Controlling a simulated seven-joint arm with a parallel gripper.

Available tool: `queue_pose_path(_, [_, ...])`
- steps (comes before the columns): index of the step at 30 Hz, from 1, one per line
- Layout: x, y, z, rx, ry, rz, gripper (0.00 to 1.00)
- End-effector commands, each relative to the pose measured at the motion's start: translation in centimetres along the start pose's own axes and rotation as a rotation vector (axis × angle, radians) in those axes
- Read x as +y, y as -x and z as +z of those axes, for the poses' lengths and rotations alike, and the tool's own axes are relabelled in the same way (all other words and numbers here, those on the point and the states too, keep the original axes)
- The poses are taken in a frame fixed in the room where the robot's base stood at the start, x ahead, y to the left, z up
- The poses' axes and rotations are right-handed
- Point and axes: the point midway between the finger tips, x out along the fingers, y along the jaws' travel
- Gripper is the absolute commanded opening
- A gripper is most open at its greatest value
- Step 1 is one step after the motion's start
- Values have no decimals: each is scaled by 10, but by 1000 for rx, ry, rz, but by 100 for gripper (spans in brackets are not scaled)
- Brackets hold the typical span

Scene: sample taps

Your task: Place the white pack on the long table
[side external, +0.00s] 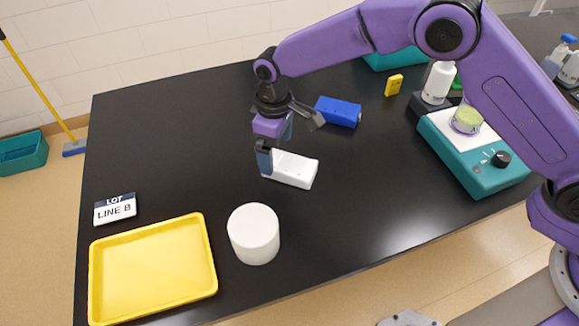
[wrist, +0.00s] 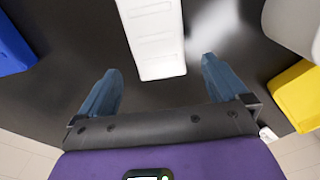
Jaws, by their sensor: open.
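The white pack (side external: 293,170) lies flat on the long black table (side external: 180,130), near its middle. My gripper (side external: 275,140) is just behind and above the pack's left end, with its jaws open. In the wrist view the white pack (wrist: 155,35) lies beyond and between the two open blue fingers (wrist: 160,85). Nothing is between the fingertips. In the side view one finger overlaps the pack's left end; I cannot tell whether it touches.
A white cylinder (side external: 254,234) and a yellow tray (side external: 150,270) stand at the front left, near a LINE B sign (side external: 115,209). A blue box (side external: 338,111) lies behind the pack. A small yellow box (side external: 394,85) and a teal device (side external: 470,150) are to the right.

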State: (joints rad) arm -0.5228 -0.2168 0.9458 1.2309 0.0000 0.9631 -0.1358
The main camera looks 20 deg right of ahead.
Motion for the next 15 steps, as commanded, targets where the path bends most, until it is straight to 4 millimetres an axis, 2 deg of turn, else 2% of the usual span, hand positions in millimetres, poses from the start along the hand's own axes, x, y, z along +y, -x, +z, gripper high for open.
queue_pose_path(7, [-1, -35, 5, -5, 0, -1, 100])
queue_pose_path(15, [0, -47, 4, -2, 0, 0, 100])
